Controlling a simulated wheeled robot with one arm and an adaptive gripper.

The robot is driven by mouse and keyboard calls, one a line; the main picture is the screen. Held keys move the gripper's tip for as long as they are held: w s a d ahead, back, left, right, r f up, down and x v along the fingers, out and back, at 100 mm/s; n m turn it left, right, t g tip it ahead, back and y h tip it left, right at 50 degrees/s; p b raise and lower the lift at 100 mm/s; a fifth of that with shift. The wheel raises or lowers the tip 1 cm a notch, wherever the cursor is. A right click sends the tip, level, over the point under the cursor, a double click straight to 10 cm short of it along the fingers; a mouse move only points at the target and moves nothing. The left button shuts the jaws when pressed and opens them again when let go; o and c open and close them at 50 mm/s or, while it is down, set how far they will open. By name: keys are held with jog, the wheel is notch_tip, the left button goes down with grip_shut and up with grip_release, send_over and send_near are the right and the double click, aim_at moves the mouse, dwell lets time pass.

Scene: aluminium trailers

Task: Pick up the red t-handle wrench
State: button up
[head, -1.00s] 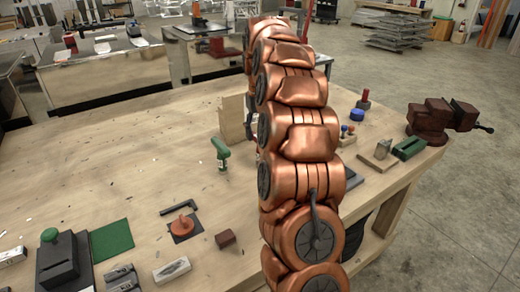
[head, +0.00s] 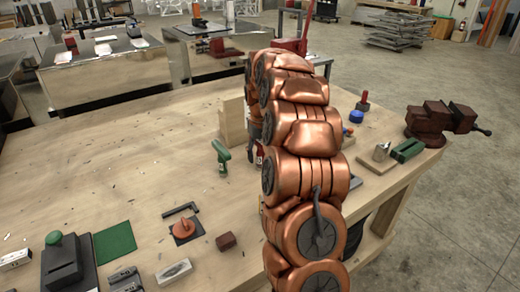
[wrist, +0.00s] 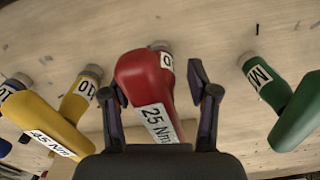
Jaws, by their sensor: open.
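The red t-handle wrench (wrist: 146,80) is in the middle of the wrist view, with a white "25 Nm" label on its handle. My gripper (wrist: 152,88) is open, with one finger on each side of the red handle. I cannot tell whether the fingers touch it. In the head view, a small part of the red wrench (head: 260,152) shows beside my arm, which hides most of my gripper there.
The green one also shows in the head view (head: 221,153). A wooden block (head: 234,122) stands behind. A vise (head: 440,118) sits at the table's right edge.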

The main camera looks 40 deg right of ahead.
jog(key=shift+f, duration=0.15)
grip_shut()
dwell(0.4)
